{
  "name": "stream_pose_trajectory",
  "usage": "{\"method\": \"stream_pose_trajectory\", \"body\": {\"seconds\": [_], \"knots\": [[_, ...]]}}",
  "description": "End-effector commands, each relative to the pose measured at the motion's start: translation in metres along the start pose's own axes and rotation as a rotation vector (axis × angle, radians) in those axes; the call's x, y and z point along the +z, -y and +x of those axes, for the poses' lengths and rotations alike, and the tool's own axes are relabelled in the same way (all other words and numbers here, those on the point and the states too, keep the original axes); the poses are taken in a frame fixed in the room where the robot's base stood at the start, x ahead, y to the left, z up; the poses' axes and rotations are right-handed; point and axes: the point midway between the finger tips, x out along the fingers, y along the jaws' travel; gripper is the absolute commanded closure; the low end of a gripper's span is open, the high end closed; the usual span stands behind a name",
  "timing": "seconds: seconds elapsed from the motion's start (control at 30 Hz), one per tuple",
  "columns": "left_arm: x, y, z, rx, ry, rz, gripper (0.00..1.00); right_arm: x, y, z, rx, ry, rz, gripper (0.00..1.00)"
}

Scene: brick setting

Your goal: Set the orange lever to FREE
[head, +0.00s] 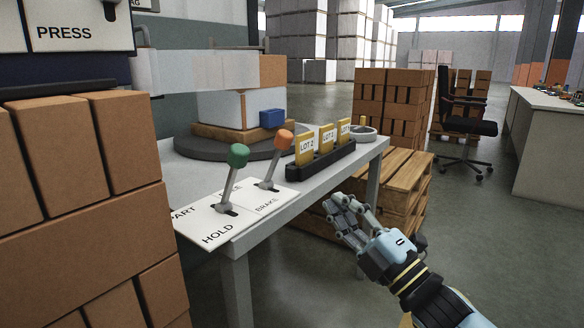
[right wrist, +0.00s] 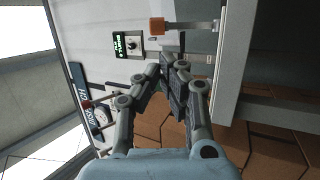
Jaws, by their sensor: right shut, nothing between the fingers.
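The orange lever (head: 284,139) stands on a white label plate (head: 230,217) at the near end of the grey table. Its grey shaft leans up and to the right from its slot. BRAKE is printed in front of it; another word, ending in EE, is partly hidden behind the green lever (head: 238,155). My right gripper (head: 337,207) is shut and empty, right of the table edge and apart from the lever. My left gripper is not in view.
The green lever stands close left of the orange one, by START and HOLD. A black rack (head: 322,162) with yellow LOT 2 cards sits behind them. A brick stack (head: 85,205) blocks the left. Wooden pallets (head: 395,185) stand beyond my gripper.

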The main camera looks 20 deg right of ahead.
Motion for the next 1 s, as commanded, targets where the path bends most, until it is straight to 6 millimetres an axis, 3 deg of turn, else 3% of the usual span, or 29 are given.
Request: {"method": "stream_pose_trajectory", "body": {"seconds": [0.37, 0.8, 1.0], "knots": [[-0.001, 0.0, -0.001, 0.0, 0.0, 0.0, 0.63, 0.0, -0.001, 0.009, 0.001, 0.001, 0.001, 1.0], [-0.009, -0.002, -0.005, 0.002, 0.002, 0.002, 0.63, 0.0, -0.001, 0.095, 0.002, 0.001, 0.001, 1.0], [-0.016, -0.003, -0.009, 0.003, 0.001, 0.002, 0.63, 0.001, 0.0, 0.126, 0.0, 0.002, 0.002, 1.0]]}}
